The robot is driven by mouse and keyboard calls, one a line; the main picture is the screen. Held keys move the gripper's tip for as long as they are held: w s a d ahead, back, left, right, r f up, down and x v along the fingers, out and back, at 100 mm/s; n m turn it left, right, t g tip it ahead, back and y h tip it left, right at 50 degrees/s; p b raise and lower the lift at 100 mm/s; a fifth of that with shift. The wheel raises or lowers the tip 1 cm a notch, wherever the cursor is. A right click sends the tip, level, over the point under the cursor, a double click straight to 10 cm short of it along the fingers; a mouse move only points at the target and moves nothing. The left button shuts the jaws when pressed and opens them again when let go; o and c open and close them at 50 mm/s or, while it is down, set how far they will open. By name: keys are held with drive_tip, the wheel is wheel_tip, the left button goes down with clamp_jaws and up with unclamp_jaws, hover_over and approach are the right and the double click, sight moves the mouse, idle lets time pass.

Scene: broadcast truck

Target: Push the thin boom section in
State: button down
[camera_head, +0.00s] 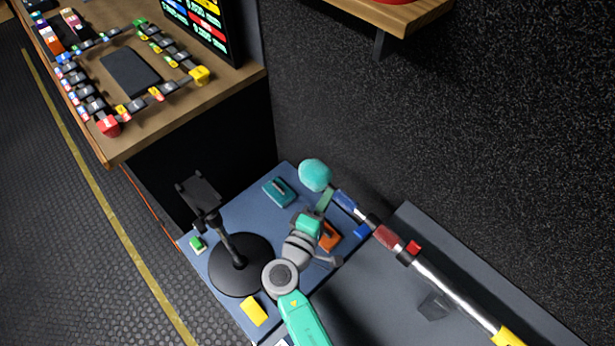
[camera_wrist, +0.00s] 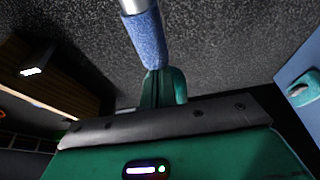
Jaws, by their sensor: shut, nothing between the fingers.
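The boom pole (camera_head: 440,281) runs diagonally across the right of the head view, from a yellow lower end to a blue upper-left end. Its thin section (camera_head: 345,201) has a blue sleeve and a short bare silver stretch beside a dark collar. My gripper (camera_head: 326,199) is shut and empty at the blue end. In the wrist view my shut fingers (camera_wrist: 163,88) are right at the end of the blue sleeve (camera_wrist: 147,40), overlapping it in the picture; I cannot tell whether they touch. A red knob (camera_head: 414,247) and a blue knob (camera_head: 362,231) sit beside the pole.
A teal ball (camera_head: 315,175) shows just beyond my fingers. The blue mat (camera_head: 225,218) holds a black stand (camera_head: 240,267), a teal item (camera_head: 279,191), an orange item (camera_head: 329,236) and a yellow block (camera_head: 254,311). A dark speckled wall (camera_head: 450,120) rises behind; a wooden console (camera_head: 180,110) stands upper left.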

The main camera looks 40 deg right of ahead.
drive_tip(key=shift+s, duration=0.75)
drive_tip(key=v, duration=1)
drive_tip(key=shift+p, duration=0.45)
drive_tip(key=shift+w, duration=0.15)
